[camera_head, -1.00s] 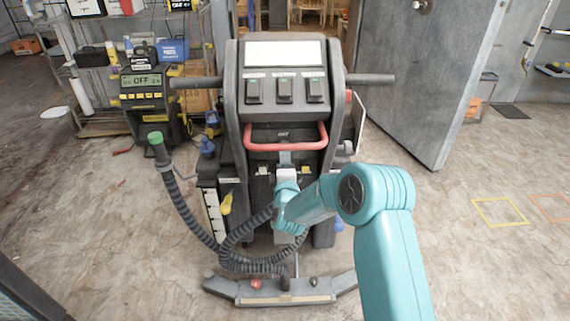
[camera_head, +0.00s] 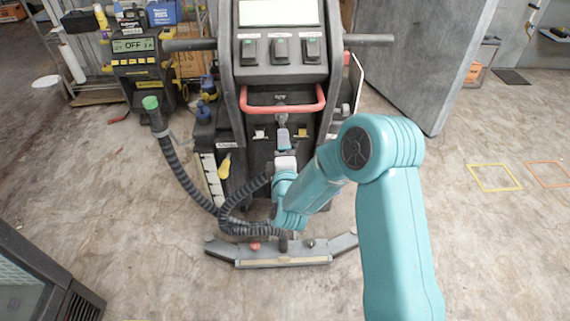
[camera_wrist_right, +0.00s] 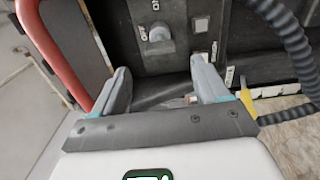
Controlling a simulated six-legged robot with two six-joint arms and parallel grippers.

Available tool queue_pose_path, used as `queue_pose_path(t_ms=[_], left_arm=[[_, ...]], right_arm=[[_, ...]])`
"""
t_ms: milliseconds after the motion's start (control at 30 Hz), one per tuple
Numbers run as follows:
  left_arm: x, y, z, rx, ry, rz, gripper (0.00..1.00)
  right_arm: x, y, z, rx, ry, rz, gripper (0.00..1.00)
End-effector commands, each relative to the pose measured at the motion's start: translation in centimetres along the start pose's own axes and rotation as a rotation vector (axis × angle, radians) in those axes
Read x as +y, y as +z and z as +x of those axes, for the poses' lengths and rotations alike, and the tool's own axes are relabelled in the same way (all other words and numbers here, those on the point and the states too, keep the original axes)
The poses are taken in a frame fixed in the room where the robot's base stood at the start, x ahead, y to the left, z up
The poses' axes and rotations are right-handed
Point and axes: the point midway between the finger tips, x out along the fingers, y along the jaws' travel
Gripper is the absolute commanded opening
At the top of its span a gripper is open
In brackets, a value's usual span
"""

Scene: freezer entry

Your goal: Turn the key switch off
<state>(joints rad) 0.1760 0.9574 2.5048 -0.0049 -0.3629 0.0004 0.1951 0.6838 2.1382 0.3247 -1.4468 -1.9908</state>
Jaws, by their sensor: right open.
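A grey floor-cleaning machine (camera_head: 282,80) stands upright in front of me in the head view. A grey knob on a square plate (camera_wrist_right: 157,38), which looks like the key switch, sits on the machine's dark panel in the right wrist view. I cannot make out a key or its angle. My right gripper (camera_wrist_right: 162,82) is open and empty, with its two fingers apart and the knob beyond their tips. In the head view, my right arm reaches to the panel below the red handle (camera_head: 283,108). My left gripper is not in view.
A ribbed black hose (camera_head: 180,183) with a green end loops at the machine's left side. A yellow-trimmed charger reading OFF (camera_head: 135,46) stands at the back left. A dark cabinet (camera_head: 40,280) is at the lower left.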

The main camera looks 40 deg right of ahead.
Motion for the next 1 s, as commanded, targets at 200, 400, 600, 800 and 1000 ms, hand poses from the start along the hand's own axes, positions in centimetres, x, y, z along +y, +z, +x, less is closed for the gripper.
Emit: queue_pose_path(t_ms=[200,400,600,800,1000], left_arm=[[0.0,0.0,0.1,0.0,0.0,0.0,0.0],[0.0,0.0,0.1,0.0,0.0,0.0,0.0],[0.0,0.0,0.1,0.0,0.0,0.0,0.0],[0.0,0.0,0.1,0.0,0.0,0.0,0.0],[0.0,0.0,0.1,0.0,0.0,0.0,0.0]], right_arm=[[0.0,-0.1,-4.9,0.003,-0.001,-0.001,0.74],[0.0,0.0,-6.9,0.0,0.0,0.0,0.74],[0.0,0.0,-7.2,0.0,0.001,0.0,0.74],[0.0,0.0,-7.2,0.0,0.001,0.0,0.74],[-0.2,0.1,-7.1,-0.002,-0.004,-0.002,0.74]])
